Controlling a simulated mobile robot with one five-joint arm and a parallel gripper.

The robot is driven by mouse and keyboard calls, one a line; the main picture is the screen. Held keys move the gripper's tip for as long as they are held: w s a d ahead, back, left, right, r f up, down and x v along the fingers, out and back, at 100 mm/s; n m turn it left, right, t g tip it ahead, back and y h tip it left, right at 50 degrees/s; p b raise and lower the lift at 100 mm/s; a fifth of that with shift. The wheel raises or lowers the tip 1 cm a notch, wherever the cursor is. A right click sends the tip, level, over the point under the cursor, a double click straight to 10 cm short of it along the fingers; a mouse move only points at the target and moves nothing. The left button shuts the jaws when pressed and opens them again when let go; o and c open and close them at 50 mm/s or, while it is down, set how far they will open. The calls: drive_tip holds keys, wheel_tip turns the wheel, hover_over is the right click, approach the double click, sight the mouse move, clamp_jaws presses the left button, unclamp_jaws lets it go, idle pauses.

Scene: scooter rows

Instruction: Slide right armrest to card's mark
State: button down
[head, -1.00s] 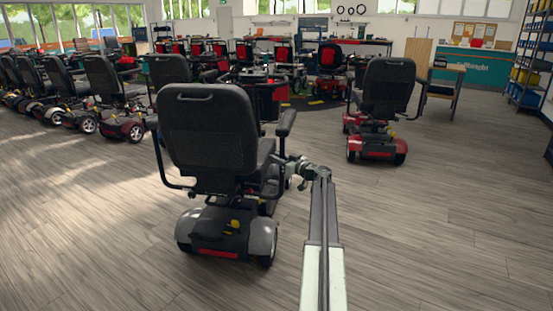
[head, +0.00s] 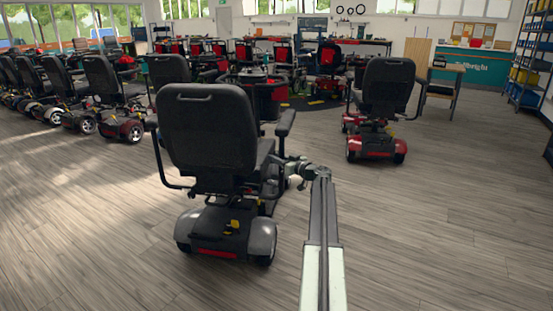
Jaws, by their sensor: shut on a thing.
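The nearest scooter stands with its back to me, and its black seat back (head: 208,135) fills the middle left of the head view. Its right armrest (head: 286,122) has a black pad that sticks out beside the seat back. My arm reaches in from the bottom, and my gripper (head: 283,165) is at the seat's right side, below the pad. It is shut on the lower part of the right armrest; the fingertips are small and partly hidden. No card or mark can be made out.
A red scooter (head: 376,150) with a black seat stands to the right, apart from my arm. A row of scooters (head: 105,85) lines the left. A small table (head: 447,68) and shelves (head: 530,60) stand at the back right. The wooden floor (head: 440,230) at the right is clear.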

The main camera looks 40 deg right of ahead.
drive_tip(key=shift+w, duration=0.1)
drive_tip(key=shift+w+a, duration=0.6)
drive_tip(key=shift+w, duration=0.15)
drive_tip(key=c, duration=1.2)
unclamp_jaws()
drive_tip(key=shift+c, duration=0.2)
drive_tip(key=s, duration=0.8)
drive_tip(key=shift+d, duration=0.15)
